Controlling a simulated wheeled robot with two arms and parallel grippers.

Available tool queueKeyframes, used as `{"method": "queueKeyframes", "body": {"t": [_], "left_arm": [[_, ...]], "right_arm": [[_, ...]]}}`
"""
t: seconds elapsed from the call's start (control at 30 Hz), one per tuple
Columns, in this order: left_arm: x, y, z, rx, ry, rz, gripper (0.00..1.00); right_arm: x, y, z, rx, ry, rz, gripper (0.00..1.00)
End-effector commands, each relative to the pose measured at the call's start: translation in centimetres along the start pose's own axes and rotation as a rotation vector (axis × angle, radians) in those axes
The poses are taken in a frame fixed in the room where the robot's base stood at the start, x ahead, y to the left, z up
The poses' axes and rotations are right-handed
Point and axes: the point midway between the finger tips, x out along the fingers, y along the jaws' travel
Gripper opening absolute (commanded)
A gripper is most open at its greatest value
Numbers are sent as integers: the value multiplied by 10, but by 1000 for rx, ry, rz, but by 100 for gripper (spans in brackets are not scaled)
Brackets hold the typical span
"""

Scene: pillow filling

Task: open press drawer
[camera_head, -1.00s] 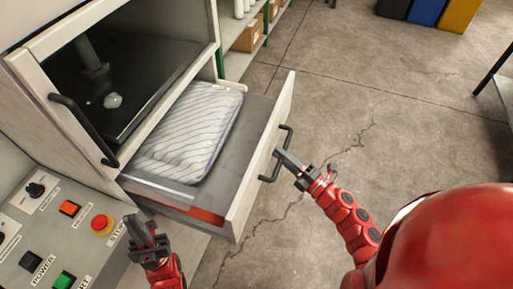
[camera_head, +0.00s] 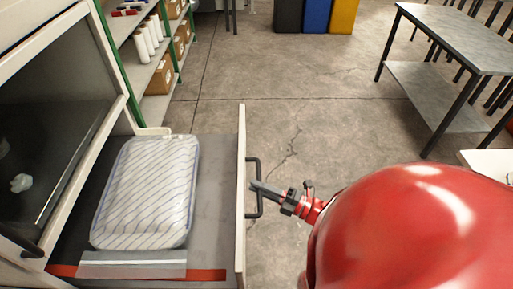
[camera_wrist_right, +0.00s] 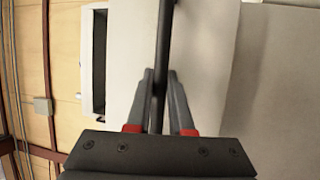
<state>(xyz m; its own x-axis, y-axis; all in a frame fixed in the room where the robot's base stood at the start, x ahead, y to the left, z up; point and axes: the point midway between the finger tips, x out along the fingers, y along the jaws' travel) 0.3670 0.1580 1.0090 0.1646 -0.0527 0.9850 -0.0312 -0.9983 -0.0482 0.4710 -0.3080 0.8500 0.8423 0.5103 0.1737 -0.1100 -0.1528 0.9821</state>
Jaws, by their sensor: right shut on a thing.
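The press drawer (camera_head: 241,200) stands pulled out from the press in the head view, with its pale front panel toward the right. A striped pillow (camera_head: 150,190) lies inside on the grey drawer bottom. The black drawer handle (camera_head: 258,187) sticks out from the front panel. My right gripper (camera_head: 257,187) is at this handle, coming from the right. In the right wrist view the handle bar (camera_wrist_right: 163,60) passes between the two fingers of my right gripper (camera_wrist_right: 160,85), which are shut on it. My left gripper is not in view.
The press body with its dark window (camera_head: 50,130) is at the left. A green-framed shelf (camera_head: 125,60) with boxes and white rolls stands behind. A grey table (camera_head: 460,45) is at the upper right. Bins (camera_head: 317,14) stand at the back. The floor between is clear.

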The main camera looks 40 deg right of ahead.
Motion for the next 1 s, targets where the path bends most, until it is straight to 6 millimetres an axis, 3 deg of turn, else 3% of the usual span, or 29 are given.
{"method": "queueKeyframes", "body": {"t": [0.1, 0.13, 0.3, 0.67, 0.77, 1.0], "left_arm": [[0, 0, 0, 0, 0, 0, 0], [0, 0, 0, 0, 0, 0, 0], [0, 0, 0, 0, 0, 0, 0], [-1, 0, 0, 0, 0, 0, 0], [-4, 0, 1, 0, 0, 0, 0], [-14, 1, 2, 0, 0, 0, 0]], "right_arm": [[0, 0, 1, -1, -3, 0, 0], [0, 0, 1, 0, -3, 0, 22], [0, 0, 1, 0, -2, 0, 50], [-5, -1, 1, 0, -2, 0, 50], [-18, -2, 2, 0, -6, -2, 50], [-78, -3, 3, -1, -9, -2, 50]]}}
